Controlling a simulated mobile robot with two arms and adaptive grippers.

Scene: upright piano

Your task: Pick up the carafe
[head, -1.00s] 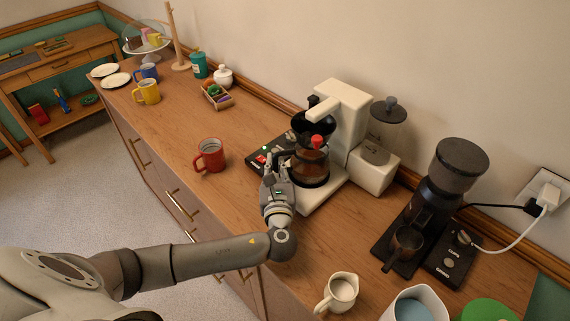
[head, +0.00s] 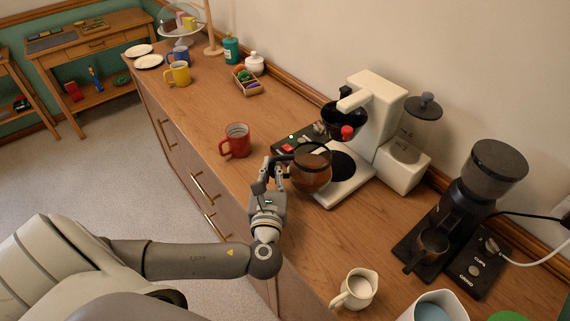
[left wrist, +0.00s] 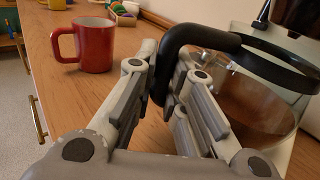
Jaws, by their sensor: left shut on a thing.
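The glass carafe (head: 311,172) holds brown coffee and has a black rim and handle. It is off the coffee maker's round black hotplate (head: 342,166), in front of it. My left gripper (head: 271,172) is shut on the carafe's black handle; in the left wrist view the fingers (left wrist: 163,85) close around the handle, with the carafe's glass body (left wrist: 250,105) to the right. The carafe looks upright. Whether its base clears the counter is hard to tell. My right gripper is not in view.
The white coffee maker (head: 378,105) stands behind the carafe. A red mug (head: 236,142) is close on the left. A cream pitcher (head: 355,290) stands at the front, and a black grinder (head: 465,210) at the right. Bare counter lies between the carafe and the pitcher.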

